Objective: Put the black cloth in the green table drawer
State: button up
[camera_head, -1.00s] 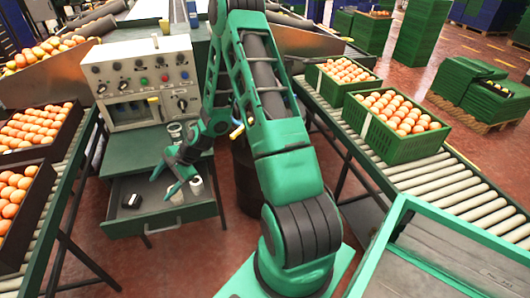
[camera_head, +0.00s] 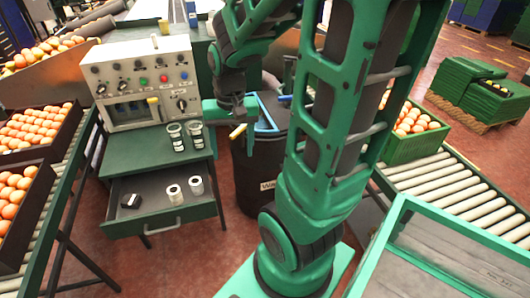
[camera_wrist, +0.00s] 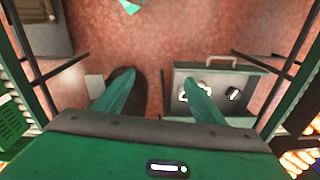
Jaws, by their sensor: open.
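The green table drawer (camera_head: 160,190) is pulled open below the control box table. A small black item (camera_head: 131,200) lies at its left; I cannot tell whether it is the black cloth. Two white rolls (camera_head: 195,185) stand in the drawer, to the right of the black item. In the wrist view the drawer (camera_wrist: 185,112) is at the right, with the black item (camera_wrist: 233,94) inside. My gripper (camera_wrist: 160,77) is open and empty, its green fingers wide apart, above the space between drawer and bin. One finger partly covers the drawer. No other black cloth is recognisable.
Two clear cups with dark bands (camera_head: 176,137) stand on the table top (camera_head: 148,155) beside the control box (camera_head: 138,82). A black waste bin (camera_head: 250,178) stands right of the drawer.

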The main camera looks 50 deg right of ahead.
jog(key=s+r+n, duration=0.1)
jog(key=s+r, duration=0.3)
jog(key=s, duration=0.8)
jog(key=shift+s+d+r+g, duration=0.15)
jog(key=shift+d+r+g, duration=0.05)
jog(key=shift+r+g, duration=0.15)
jog(key=shift+w+f, duration=0.25)
jog(key=shift+w, duration=0.5)
jog(key=shift+c, duration=0.4)
